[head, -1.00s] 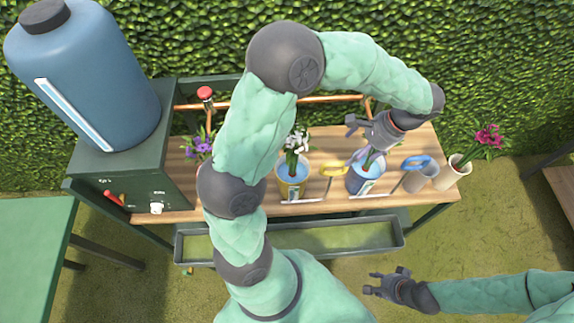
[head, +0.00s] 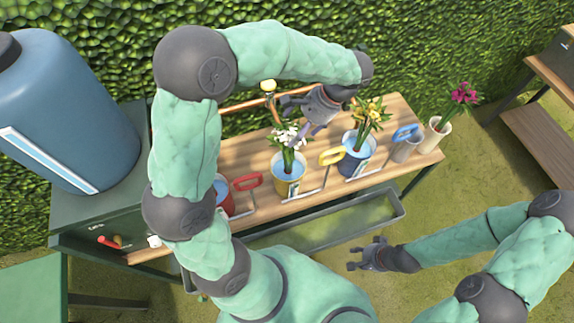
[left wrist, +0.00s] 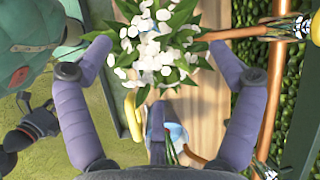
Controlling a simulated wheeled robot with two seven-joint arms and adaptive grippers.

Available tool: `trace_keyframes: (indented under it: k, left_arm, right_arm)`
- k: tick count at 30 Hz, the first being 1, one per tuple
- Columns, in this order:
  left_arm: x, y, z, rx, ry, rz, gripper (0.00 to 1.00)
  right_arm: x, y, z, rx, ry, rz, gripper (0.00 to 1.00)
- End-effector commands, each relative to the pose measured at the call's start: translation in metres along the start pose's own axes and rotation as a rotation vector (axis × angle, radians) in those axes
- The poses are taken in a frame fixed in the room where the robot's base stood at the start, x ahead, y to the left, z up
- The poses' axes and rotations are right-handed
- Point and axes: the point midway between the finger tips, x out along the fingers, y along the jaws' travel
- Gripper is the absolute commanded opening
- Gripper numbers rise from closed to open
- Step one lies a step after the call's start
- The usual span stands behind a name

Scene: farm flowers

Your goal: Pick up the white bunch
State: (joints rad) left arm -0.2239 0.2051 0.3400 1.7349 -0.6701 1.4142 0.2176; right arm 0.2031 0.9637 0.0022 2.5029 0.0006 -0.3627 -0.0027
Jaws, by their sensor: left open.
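The white bunch (head: 287,138) stands upright with green leaves in a yellow pot (head: 289,188) holding blue water, on the wooden bench. My left gripper (head: 291,118) is open just above and behind the white bunch. In the left wrist view, the white bunch (left wrist: 152,45) shows between the spread tips of my left gripper (left wrist: 165,50), with neither finger clearly touching it. Its stems are mostly hidden there. My right gripper (head: 352,254) hangs empty and open in front of the bench, away from the flowers.
A yellow bunch (head: 369,114) stands in a blue pot (head: 357,155), right of the white bunch. A magenta bunch (head: 462,94) stands in a cream pot (head: 437,133). A red handle (head: 248,182) is at left. A copper pipe (head: 240,106) runs behind, before the hedge.

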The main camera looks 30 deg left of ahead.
Motion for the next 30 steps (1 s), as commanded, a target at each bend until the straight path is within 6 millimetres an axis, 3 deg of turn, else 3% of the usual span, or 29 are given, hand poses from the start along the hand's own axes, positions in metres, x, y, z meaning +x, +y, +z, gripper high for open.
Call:
trace_keyframes:
  k: [8, 17, 25, 26, 30]
  left_arm:
    - [0.021, 0.002, 0.001, -0.001, 0.000, 0.000, 0.92]
    - [0.061, 0.007, 0.004, -0.001, -0.001, 0.002, 0.92]
    - [0.064, 0.006, 0.004, 0.000, 0.001, 0.001, 0.92]
    - [0.064, 0.006, 0.004, 0.000, 0.001, 0.001, 0.86]
    - [0.064, 0.006, 0.004, 0.000, 0.001, 0.001, 0.47]
  right_arm:
    - [0.009, 0.003, 0.000, -0.001, -0.001, 0.000, 0.40]
    - [0.027, 0.010, -0.001, -0.001, -0.001, 0.000, 0.40]
    - [0.027, 0.009, -0.001, -0.001, -0.001, 0.000, 0.40]
    - [0.027, 0.009, -0.001, -0.001, -0.001, 0.000, 0.40]
    - [0.027, 0.009, -0.001, 0.000, -0.001, 0.000, 0.40]
